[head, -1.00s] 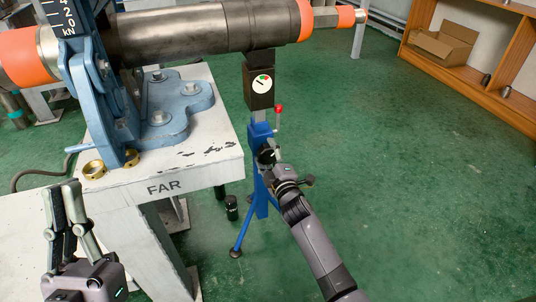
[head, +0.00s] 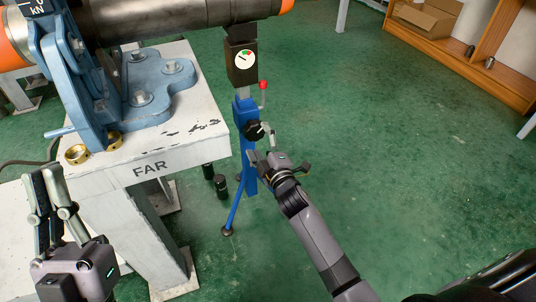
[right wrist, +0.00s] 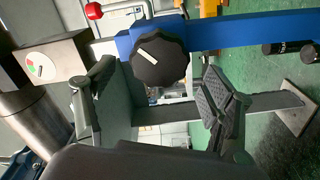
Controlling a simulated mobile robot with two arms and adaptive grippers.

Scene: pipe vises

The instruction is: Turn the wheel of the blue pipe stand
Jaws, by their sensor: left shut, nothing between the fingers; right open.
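The blue pipe stand (head: 241,110) stands on the floor beside the white FAR table, below the big pipe. Its wheel is a black lobed knob (head: 254,130) with a white mark, also plain in the right wrist view (right wrist: 159,59). My right gripper (head: 262,145) is open, just in front and to the lower right of the wheel. In the right wrist view its fingers (right wrist: 152,98) are spread wide with the wheel between and beyond them; they appear apart from it. My left gripper (head: 42,175) is shut and empty at the lower left, beside the table.
The dark gauge box (head: 242,62) tops the stand, and a red-tipped lever (head: 263,86) rises beside the wheel. The FAR table (head: 185,145) carries a blue pipe vise (head: 150,85) and brass rings (head: 78,153). Small black cylinders (head: 220,185) are near the stand's base. Green floor is clear at right.

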